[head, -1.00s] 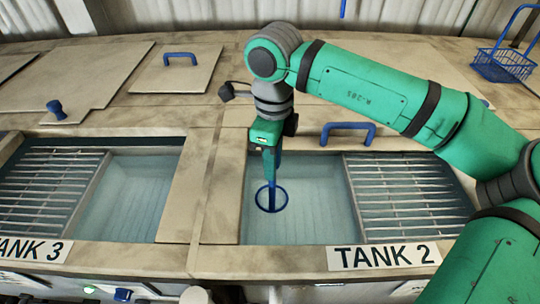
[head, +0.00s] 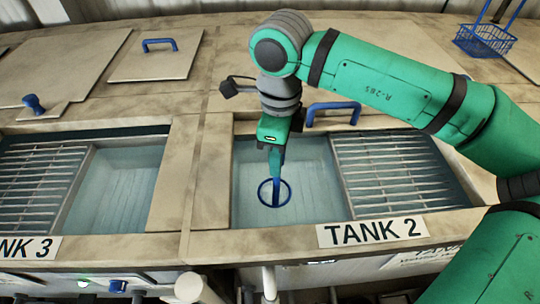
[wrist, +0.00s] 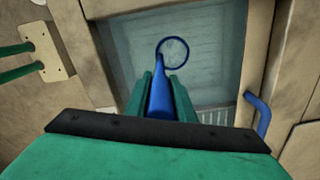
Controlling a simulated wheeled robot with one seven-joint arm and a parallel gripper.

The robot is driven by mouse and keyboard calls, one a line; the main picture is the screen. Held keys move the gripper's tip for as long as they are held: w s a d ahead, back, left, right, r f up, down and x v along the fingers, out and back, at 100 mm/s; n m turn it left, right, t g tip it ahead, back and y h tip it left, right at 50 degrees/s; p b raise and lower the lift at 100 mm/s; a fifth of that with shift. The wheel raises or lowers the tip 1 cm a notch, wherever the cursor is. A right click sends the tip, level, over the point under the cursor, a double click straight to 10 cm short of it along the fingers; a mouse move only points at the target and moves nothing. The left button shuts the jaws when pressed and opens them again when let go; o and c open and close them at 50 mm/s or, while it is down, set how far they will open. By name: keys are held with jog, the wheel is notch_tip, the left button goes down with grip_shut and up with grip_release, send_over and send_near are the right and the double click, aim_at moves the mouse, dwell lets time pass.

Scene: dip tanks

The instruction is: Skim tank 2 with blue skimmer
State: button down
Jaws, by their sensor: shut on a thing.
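The blue skimmer (head: 275,193) has a round hoop at its lower end. My gripper (head: 271,146) is shut on its handle and holds it pointing down over the open part of tank 2 (head: 318,180). The wrist view also shows the skimmer (wrist: 173,52), with its handle between the two green fingers of my gripper (wrist: 159,92) and its hoop against the water. I cannot tell whether the hoop touches the water. The TANK 2 label (head: 373,231) is on the front rim.
A slatted grate (head: 395,175) covers tank 2's right side. A blue lid handle (head: 333,113) stands behind the opening. Tank 3 (head: 112,190) lies to the left, with its own grate (head: 42,185). A blue wire basket (head: 485,40) is at the back right.

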jog(key=shift+d, duration=5.15)
jog(key=s+a, duration=0.3)
jog(key=a, duration=0.4)
jog(key=s+a, duration=0.3)
jog(key=a, duration=0.5)
jog(key=shift+s, duration=0.35)
jog(key=shift+d, duration=0.1)
notch_tip(320, 180, up, 15)
jog(key=shift+f, duration=0.1)
